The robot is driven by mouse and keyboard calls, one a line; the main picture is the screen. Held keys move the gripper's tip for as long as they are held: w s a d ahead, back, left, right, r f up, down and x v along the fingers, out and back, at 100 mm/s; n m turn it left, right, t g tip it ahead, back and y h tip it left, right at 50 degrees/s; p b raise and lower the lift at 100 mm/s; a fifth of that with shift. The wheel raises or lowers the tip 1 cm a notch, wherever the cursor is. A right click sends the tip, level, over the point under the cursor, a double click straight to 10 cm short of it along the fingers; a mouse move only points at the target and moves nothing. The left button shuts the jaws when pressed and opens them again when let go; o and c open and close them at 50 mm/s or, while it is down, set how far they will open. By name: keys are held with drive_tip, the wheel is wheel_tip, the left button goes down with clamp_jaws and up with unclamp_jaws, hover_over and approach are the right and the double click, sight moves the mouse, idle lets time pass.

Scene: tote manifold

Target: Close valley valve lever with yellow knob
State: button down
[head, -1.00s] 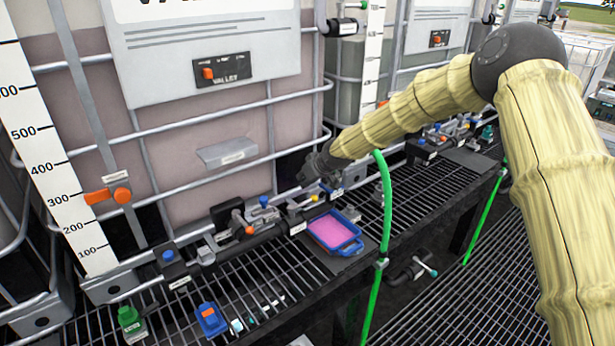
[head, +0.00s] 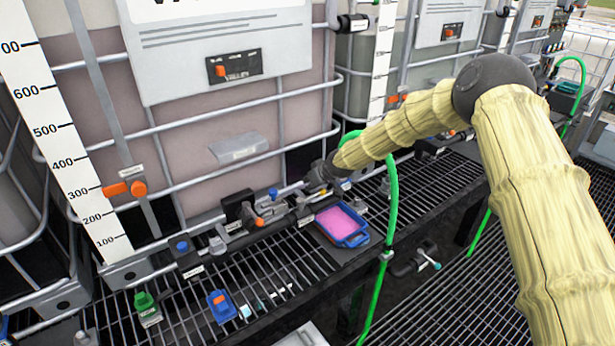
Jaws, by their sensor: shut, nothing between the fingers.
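The Valley tank (head: 215,110) carries a panel labelled VALLEY. A dark pipe manifold (head: 235,240) with small valves runs along its foot. The yellow knob does not show now. The spot where it stood is at my gripper (head: 318,184), which may hide it. My gripper is shut and low at the manifold, behind the pink-filled blue tray. A grey metal valve part (head: 290,193) lies just left of the gripper. I cannot tell whether they touch, nor which way the lever points.
A blue tray (head: 352,240) with pink contents sits on the black grating. A green hose (head: 391,205) hangs at its right. A blue knob (head: 273,193) and orange handle (head: 261,221) stand left of my gripper. Small blue (head: 218,309) and green (head: 146,307) items lie at front left.

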drive_tip(key=shift+s+d+f+p, duration=0.15)
drive_tip(key=shift+s+d+p, duration=0.2)
drive_tip(key=shift+s, duration=0.25)
